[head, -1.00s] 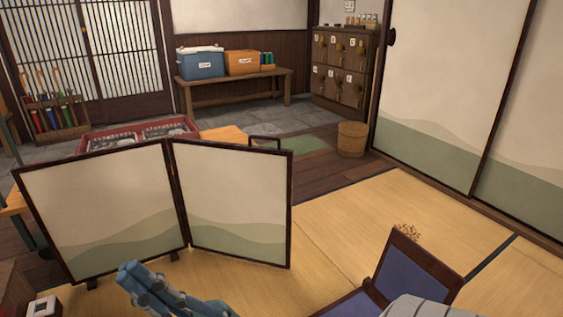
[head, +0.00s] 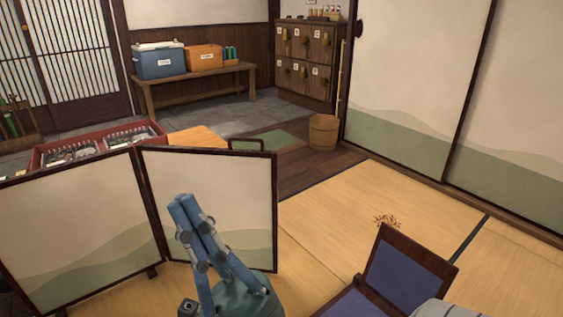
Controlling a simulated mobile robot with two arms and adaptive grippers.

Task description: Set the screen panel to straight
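The folding screen has a left panel (head: 75,230) and a right panel (head: 235,190), both cream with green hills and dark frames. It stands upright on the tatami, bent at the middle hinge, so the panels are not in one line. The left panel is cut off by the picture's left edge. My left gripper is not in view.
A low chair (head: 405,272) with blue cushions stands at the lower right. Behind the screen are a red display case (head: 95,141) and a wooden surface (head: 195,137). A wooden bucket (head: 323,131) stands beyond.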

